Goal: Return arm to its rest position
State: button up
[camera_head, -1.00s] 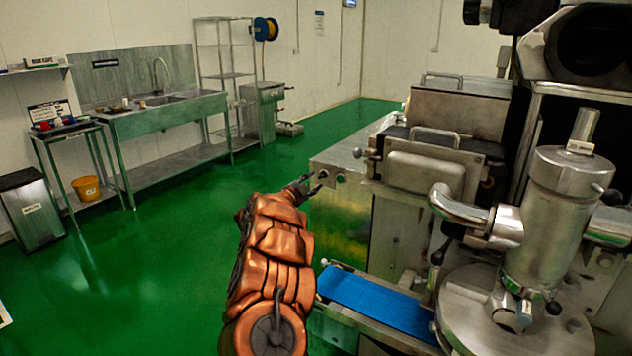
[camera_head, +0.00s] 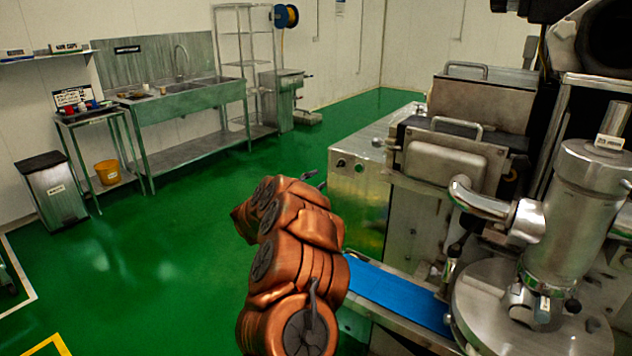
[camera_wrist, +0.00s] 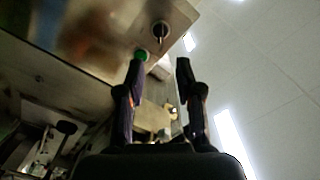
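My gripper (camera_wrist: 159,66) shows in the wrist view with its two dark fingers apart. I see nothing held between them. Beyond the fingertips is a metal panel with a green button (camera_wrist: 141,55) and a dark round knob (camera_wrist: 160,31). In the head view my copper-coloured arm rises from the bottom middle and is folded. It hides most of the gripper; only a small dark part shows beside the arm, in front of the machine's front panel (camera_head: 357,167).
The encrusting machine (camera_head: 447,165) fills the right side, with a blue conveyor belt (camera_head: 395,298) close to my arm. A steel sink table (camera_head: 190,103), a bin (camera_head: 52,190) and an orange bucket (camera_head: 108,172) stand at the left. The green floor between is clear.

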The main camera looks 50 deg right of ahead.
dwell(0.4)
jog(key=w+a+r+n+t+y, duration=0.35)
jog(key=w+a+n+t, duration=0.2)
jog(key=w+a, duration=0.4)
jog(key=w+a+r+n+t+y, duration=0.35)
jog(key=w+a+t, duration=0.35)
jog(key=a, duration=0.4)
jog(key=s+a+r+n+y, duration=0.15)
jog(key=a+n+y, duration=0.85)
jog(key=a, duration=1.5)
jog(key=s+a+f+n+g+y, duration=0.2)
jog(key=s+a+f+n+g, duration=0.1)
jog(key=s+a, duration=0.5)
jog(key=s+a+f+n+g+y, duration=0.2)
jog(key=s+a+f+n+g, duration=0.15)
jog(key=s+a, duration=0.45)
jog(key=s+d+f+g+h, duration=0.1)
jog(key=s+d+f+g, duration=0.1)
jog(key=s, duration=0.9)
jog(key=s+d+f+n+g+h, duration=0.1)
jog(key=s+g, duration=0.3)
jog(key=s, duration=0.7)
jog(key=s+d+f+n+g+h, duration=0.1)
jog(key=s+d+f+g, duration=0.1)
jog(key=s, duration=0.9)
jog(key=shift+d+f+g, duration=0.3)
jog(key=shift+d+g, duration=0.1)
jog(key=shift+d, duration=0.35)
